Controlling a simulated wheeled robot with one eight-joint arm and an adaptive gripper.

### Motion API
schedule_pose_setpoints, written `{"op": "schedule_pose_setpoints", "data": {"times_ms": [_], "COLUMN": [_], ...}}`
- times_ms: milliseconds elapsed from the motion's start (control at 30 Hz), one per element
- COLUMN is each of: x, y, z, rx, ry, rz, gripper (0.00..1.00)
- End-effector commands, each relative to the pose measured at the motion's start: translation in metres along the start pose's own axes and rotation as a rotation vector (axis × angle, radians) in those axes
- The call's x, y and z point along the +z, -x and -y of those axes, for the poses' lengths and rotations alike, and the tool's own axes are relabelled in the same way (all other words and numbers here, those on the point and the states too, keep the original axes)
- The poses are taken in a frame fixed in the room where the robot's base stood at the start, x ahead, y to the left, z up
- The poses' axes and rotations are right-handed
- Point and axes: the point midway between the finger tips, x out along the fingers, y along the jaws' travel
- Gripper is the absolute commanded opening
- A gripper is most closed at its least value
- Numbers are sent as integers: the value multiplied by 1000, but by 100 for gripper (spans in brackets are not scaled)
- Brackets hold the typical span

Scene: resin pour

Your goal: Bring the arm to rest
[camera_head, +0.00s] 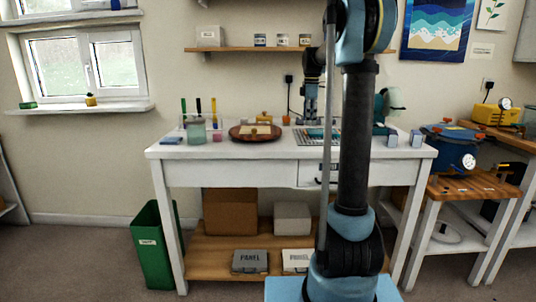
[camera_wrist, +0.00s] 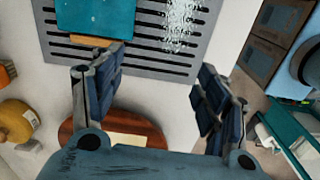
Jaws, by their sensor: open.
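My gripper (camera_wrist: 158,78) is open in the wrist view, its two dark fingers spread wide with nothing between them. A slotted grey rack (camera_wrist: 150,66) lies beyond the fingers, with a teal panel (camera_wrist: 95,14) and a whitish speckled patch on it. In the head view my gripper (camera_head: 309,114) hangs over the white workbench (camera_head: 230,173), above the rack (camera_head: 303,139). My own arm column hides part of the rack and bench there. I cannot tell the exact height of the gripper above the rack.
A round reddish-brown tray (camera_head: 240,134) and a greenish jar (camera_head: 196,132) stand left of the rack. Upright coloured tools (camera_head: 198,106) stand behind the jar. A blue pot (camera_head: 450,138) sits on a wooden stand at right. A green bin (camera_head: 152,245) stands left of the bench.

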Motion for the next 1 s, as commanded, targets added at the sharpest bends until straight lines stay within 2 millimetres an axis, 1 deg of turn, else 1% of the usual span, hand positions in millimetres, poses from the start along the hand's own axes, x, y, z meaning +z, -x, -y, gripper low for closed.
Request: {"op": "schedule_pose_setpoints", "data": {"times_ms": [33, 267, 467, 567, 767, 1000], "x": [0, 5, 6, 7, 10, 13], "y": [0, 2, 1, -1, -11, -33], "z": [7, 32, 61, 84, 141, 209], "rx": [1, 12, 24, 32, 54, 79], "ry": [-15, -96, -185, -249, -419, -632], "rz": [0, -1, -3, -5, -14, -29], "gripper": [68, 68, 68, 68, 68, 68]}}
